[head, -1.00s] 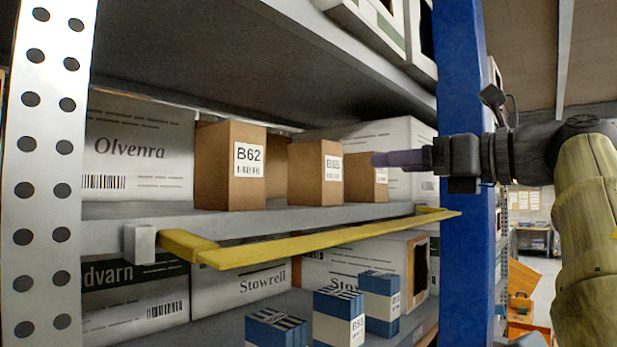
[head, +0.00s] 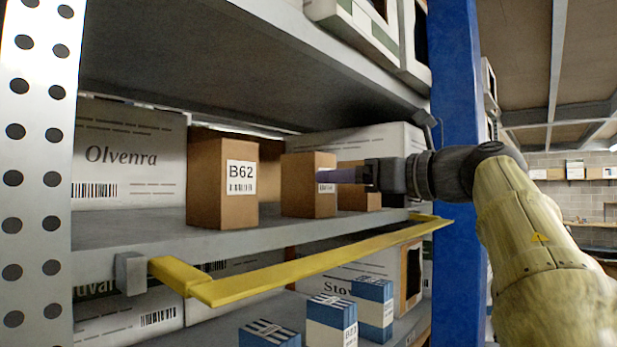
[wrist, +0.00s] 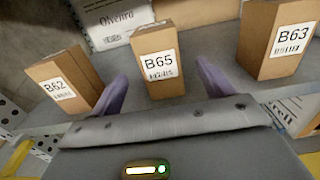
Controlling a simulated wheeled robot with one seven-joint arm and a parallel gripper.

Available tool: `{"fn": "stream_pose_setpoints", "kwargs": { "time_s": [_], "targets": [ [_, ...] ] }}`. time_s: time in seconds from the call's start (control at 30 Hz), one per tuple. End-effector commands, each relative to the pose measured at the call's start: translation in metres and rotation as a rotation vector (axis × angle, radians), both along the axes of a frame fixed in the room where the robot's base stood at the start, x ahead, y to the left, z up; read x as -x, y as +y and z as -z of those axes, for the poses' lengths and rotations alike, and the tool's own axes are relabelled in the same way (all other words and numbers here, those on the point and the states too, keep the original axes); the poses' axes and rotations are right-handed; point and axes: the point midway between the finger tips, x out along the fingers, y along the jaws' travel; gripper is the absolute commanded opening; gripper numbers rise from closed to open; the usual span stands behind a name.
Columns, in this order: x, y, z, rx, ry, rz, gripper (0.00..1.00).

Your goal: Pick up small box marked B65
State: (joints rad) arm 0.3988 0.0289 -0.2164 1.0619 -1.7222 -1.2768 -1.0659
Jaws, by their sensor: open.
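The small brown box marked B65 (wrist: 159,62) stands upright on the shelf, centred ahead of my gripper (wrist: 160,85) in the wrist view. My gripper's two purple fingers are spread, one toward each side of the box, and nothing is held. In the head view, my gripper (head: 345,175) comes in from the right. Its fingers hide part of the label on the middle box (head: 305,200), which I take to be B65. I cannot tell whether the fingertips reach past the box's front face.
Box B62 (wrist: 62,82) stands to the left and box B63 (wrist: 277,40) to the right. A yellow bar (head: 310,268) runs along the shelf front. A blue upright (head: 458,120) stands close to my arm. Blue-and-white boxes (head: 332,318) are on the shelf below.

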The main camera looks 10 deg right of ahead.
Motion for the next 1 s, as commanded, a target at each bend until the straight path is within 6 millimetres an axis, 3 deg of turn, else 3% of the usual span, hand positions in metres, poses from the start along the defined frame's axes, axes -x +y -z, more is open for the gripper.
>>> {"fn": "stream_pose_setpoints", "kwargs": {
  "time_s": [0.2, 0.67, 1.0],
  "targets": [
    [-0.026, 0.022, -0.002, 0.001, 0.001, -0.008, 0.8],
    [-0.033, 0.025, -0.001, 0.0, 0.001, -0.003, 0.8],
    [-0.067, 0.048, -0.002, 0.0, 0.001, -0.005, 0.8]
  ]
}}
